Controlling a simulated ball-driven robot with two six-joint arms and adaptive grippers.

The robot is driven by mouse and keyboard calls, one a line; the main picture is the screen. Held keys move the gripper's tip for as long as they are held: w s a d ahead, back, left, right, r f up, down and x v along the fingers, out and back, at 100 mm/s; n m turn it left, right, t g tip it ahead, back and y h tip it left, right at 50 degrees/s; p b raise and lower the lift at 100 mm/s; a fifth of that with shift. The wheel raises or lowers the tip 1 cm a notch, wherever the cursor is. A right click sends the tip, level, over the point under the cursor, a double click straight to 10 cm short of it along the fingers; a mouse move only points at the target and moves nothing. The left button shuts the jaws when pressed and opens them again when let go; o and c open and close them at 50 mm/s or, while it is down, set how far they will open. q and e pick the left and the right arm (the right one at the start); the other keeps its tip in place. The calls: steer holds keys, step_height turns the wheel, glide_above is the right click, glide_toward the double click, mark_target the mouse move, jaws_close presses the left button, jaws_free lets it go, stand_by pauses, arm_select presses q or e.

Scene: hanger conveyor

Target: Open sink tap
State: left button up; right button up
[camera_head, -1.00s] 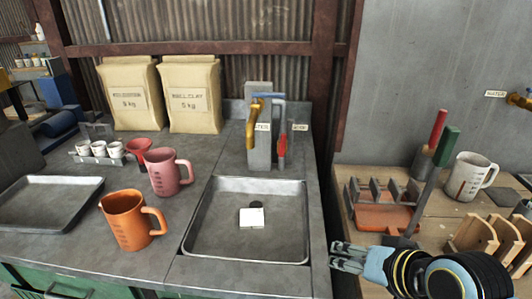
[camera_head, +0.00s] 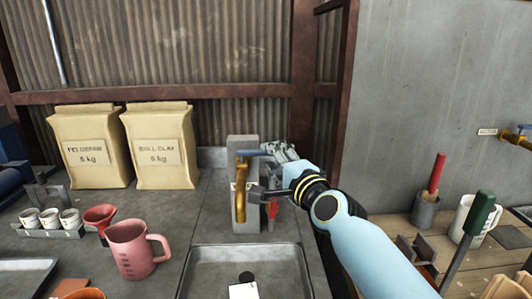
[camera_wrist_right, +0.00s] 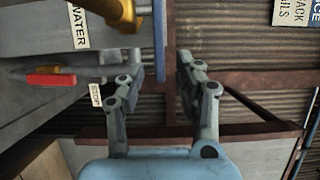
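The sink tap is a brass spout (camera_head: 240,176) on a grey post at the back of the sink, with a blue lever handle (camera_head: 252,153) on top. A red lever (camera_head: 273,208) sits lower on the post's right side. My right gripper (camera_head: 268,172) is at the post from the right, its fingers apart. The right gripper hides part of the post. My left gripper is not in view.
The sink basin (camera_head: 215,252) holds a white block (camera_head: 243,291). A second brass tap (camera_head: 516,139) is on the right wall. A green-handled tool (camera_head: 480,213) stands at right.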

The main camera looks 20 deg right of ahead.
steer(key=w, duration=0.4)
steer(key=shift+a, duration=0.15)
steer(key=shift+s, duration=0.1)
steer(key=c, duration=0.4)
jaws_close()
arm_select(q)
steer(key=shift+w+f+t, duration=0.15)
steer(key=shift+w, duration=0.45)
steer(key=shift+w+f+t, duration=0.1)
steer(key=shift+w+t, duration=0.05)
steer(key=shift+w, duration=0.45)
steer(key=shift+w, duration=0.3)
